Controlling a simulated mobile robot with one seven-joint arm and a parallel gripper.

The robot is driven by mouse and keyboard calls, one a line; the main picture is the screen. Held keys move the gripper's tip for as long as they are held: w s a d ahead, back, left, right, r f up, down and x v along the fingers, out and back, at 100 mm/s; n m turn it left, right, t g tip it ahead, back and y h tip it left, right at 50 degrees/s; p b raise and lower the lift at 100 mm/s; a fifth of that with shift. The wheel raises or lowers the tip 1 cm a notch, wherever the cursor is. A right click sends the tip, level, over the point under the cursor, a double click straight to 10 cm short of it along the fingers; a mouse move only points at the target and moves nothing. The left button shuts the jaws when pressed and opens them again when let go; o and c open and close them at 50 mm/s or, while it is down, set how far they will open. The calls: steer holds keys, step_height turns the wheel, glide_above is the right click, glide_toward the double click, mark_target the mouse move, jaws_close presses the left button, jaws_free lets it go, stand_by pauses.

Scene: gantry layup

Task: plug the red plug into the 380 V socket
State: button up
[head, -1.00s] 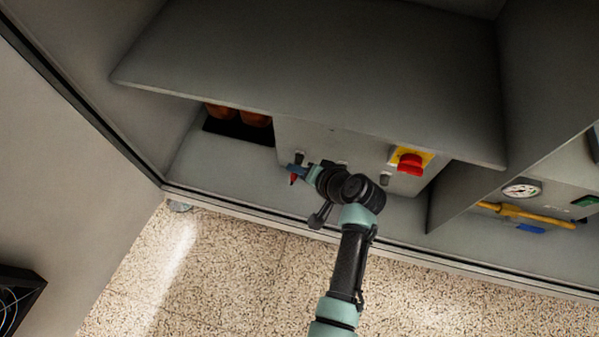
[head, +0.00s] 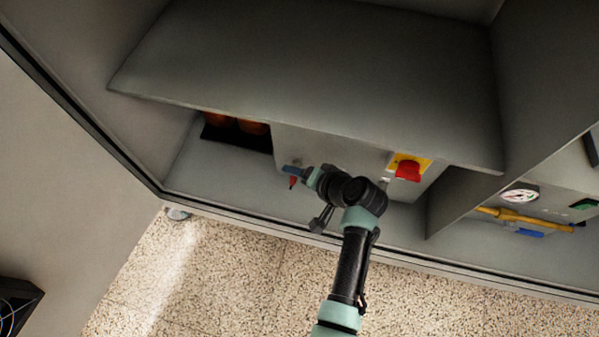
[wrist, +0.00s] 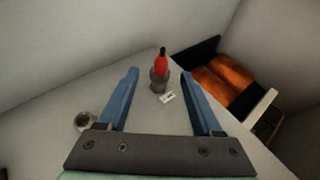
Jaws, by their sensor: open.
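A red plug (wrist: 161,64) with a dark tip stands in a dark grey round fitting (wrist: 159,80) on the grey panel, a small white label beside it. The label is too small to read, so I cannot tell whether this is the 380 V socket. My gripper (wrist: 160,74) is open, its two blue fingers on either side of the red plug with gaps visible. In the head view, my gripper (head: 288,169) is at the panel's left part, and a bit of red (head: 292,183) shows just below the fingers. A second round fitting (wrist: 85,121) lies left of the fingers.
Orange rolls (wrist: 222,82) lie in a black recess right of the panel in the wrist view. A red knob on a yellow plate (head: 408,171) is right of my gripper. A grey shelf (head: 310,70) overhangs the panel. A gauge (head: 520,195) and yellow handle are farther right.

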steer(key=p+v, duration=0.7)
steer(key=v, duration=0.5)
steer(key=shift+s+r, duration=0.1)
steer(key=shift+r, duration=0.05)
